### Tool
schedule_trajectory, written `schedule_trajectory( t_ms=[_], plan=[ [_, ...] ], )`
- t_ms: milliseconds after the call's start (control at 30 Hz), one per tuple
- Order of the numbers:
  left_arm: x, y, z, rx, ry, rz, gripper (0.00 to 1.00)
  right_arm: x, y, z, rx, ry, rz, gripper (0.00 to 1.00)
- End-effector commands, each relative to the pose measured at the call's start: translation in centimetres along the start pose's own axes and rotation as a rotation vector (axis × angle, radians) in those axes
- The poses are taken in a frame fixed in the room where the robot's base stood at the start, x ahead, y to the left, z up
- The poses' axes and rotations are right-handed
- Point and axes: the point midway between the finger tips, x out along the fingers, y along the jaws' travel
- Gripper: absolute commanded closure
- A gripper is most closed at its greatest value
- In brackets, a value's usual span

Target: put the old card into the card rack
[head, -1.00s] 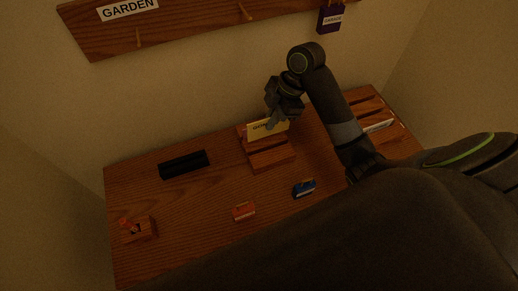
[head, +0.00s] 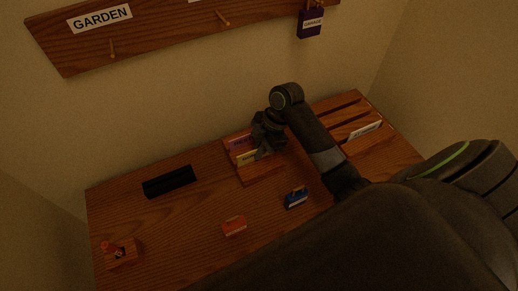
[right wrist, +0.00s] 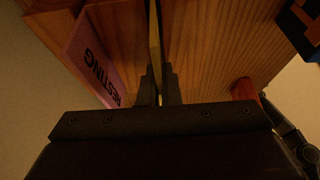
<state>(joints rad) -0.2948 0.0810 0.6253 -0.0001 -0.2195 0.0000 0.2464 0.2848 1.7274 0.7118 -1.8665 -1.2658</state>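The card rack (head: 262,174) is a stepped wooden block at the back middle of the desk. A pale yellow card (head: 247,158) stands at its front slot, partly covered by my right gripper (head: 262,153). In the right wrist view the gripper (right wrist: 160,88) is nearly closed, with the yellow card (right wrist: 154,45) edge-on between its fingertips and wood on both sides. A purple-pink card reading RESTING (right wrist: 95,68) stands in the slot behind; it also shows in the head view (head: 240,142). Whether the yellow card touches the slot bottom is hidden. My left gripper is out of view.
A second wooden rack (head: 338,118) with a white card (head: 366,130) stands right. A black tray (head: 168,181), orange tag (head: 234,226), blue tag (head: 296,198) and small wooden block (head: 122,256) lie on the desk. A purple tag (head: 311,23) hangs above.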

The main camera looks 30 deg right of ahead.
Motion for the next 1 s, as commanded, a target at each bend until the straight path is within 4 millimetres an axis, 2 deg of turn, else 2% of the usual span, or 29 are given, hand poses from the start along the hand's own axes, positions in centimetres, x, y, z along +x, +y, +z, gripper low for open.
schedule_trajectory(
  t_ms=[233, 400, 433, 733, 867, 1000],
  plan=[
    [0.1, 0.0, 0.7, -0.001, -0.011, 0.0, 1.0, 0.3, 0.0, 0.1, 0.0, 0.0, 0.0, 1.0],
    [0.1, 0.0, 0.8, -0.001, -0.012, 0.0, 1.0, 0.2, 0.0, 0.1, 0.0, 0.0, 0.0, 0.77],
    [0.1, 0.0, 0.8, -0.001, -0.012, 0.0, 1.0, 0.2, 0.0, 0.1, 0.0, 0.0, 0.0, 0.75],
    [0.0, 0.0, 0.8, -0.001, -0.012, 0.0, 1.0, 0.0, 0.0, 0.0, 0.0, 0.0, 0.001, 0.75],
    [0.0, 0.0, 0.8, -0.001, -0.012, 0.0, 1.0, -1.3, 0.1, 0.0, -0.001, -0.002, 0.005, 0.75],
    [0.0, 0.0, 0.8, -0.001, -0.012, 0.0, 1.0, -4.0, 0.1, 0.1, -0.002, -0.005, 0.005, 0.75]
  ],
)
